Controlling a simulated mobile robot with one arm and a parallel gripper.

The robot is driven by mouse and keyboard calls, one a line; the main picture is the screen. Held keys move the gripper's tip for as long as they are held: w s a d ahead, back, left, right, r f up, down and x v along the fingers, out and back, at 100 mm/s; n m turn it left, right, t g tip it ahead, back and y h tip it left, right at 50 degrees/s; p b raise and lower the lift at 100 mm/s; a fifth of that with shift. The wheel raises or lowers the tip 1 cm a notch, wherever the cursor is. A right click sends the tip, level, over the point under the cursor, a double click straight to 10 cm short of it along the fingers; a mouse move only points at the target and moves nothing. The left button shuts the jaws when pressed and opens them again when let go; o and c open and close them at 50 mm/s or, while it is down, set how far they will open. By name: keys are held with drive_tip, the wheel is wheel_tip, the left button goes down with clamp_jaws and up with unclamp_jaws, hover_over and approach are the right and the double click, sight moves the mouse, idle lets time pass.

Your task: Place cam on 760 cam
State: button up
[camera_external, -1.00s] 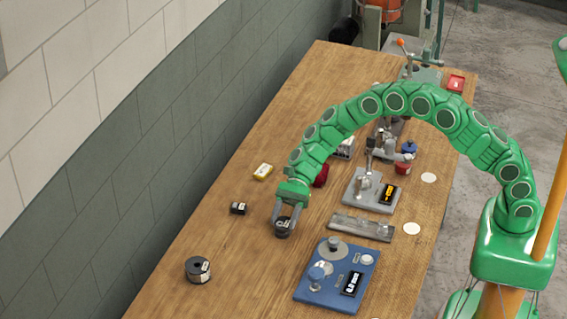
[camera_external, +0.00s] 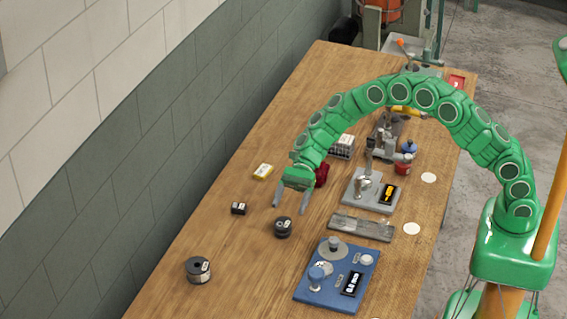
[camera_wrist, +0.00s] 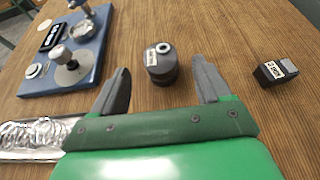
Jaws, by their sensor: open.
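A dark round piece with a small white label (camera_external: 283,228), which looks like the cam, rests on the bench. The label is too small to read surely. My gripper (camera_external: 290,208) is open and empty just above and behind it. In the wrist view my gripper's fingers (camera_wrist: 161,65) stand wide apart on either side of the piece, not touching it.
A dark spool (camera_external: 198,270) stands front left. A blue fixture plate (camera_external: 337,288) and a grey metal strip (camera_external: 361,227) lie right. Bench between them is clear.

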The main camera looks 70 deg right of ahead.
drive_tip(key=v, duration=0.6)
drive_tip(key=shift+d+r, duration=0.15)
drive_tip(key=shift+d, duration=0.25)
drive_tip(key=shift+s, duration=0.1)
drive_tip(key=s+r+n+g+h, duration=0.25)
drive_tip(key=s+r+n, duration=0.35)
drive_tip(key=s, duration=0.6)
drive_tip(key=s+r+n+g+h, duration=0.1)
drive_tip(key=s+r+n+h, duration=0.25)
drive_tip(key=s+r, duration=0.6)
drive_tip(key=s+d+n+h, duration=0.2)
drive_tip(key=s+d, duration=0.3)
drive_tip(key=s, duration=0.5)
drive_tip(key=s+d+f+n+t+h, duration=0.1)
drive_tip(key=s+d+n+h, duration=0.2)
drive_tip(key=s+d, duration=0.3)
drive_tip(key=s+d+n+h, duration=0.2)
drive_tip(key=s+d, duration=0.4)
drive_tip(key=s, duration=1)
drive_tip(key=shift+d+f+n+t, duration=0.25)
drive_tip(key=shift+n+t, duration=0.1)
drive_tip(key=shift+n, duration=0.4)
